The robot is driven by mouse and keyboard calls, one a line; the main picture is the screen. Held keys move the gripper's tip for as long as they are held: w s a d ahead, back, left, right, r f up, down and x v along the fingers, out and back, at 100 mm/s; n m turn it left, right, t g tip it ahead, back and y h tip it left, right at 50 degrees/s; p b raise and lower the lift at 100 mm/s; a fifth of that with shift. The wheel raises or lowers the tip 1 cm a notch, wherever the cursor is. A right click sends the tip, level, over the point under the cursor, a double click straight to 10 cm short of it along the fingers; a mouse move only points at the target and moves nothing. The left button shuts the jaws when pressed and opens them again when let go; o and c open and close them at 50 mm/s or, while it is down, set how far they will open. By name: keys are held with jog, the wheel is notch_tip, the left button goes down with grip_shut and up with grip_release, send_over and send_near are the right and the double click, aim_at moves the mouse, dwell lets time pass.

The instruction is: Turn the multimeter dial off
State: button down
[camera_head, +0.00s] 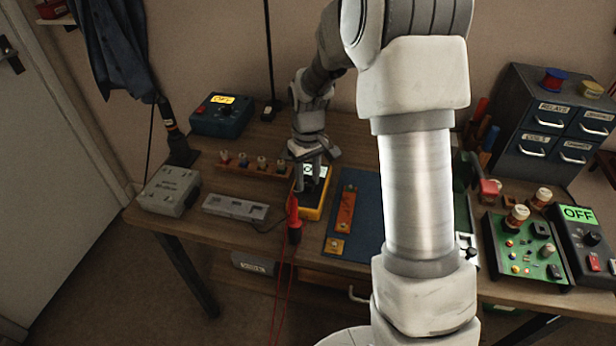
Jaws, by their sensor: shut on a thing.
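The multimeter (312,212) is a yellow-edged box with a dark face, lying on the workbench left of the blue mat.
A red probe (293,222) with red leads hangs at the bench's front edge. A blue box (222,115) reading OFF stands behind left. A peg rack (250,168), grey power strip (235,208) and blue mat (367,200) lie close by. My arm hides the bench's middle right.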

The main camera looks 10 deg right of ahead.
aim_at(308, 183)
dwell(0.4)
jog(key=c, duration=0.5)
grip_release()
jog(key=shift+r, duration=0.15)
jog(key=shift+r+p, duration=1.4)
jog(key=shift+r, duration=7.2)
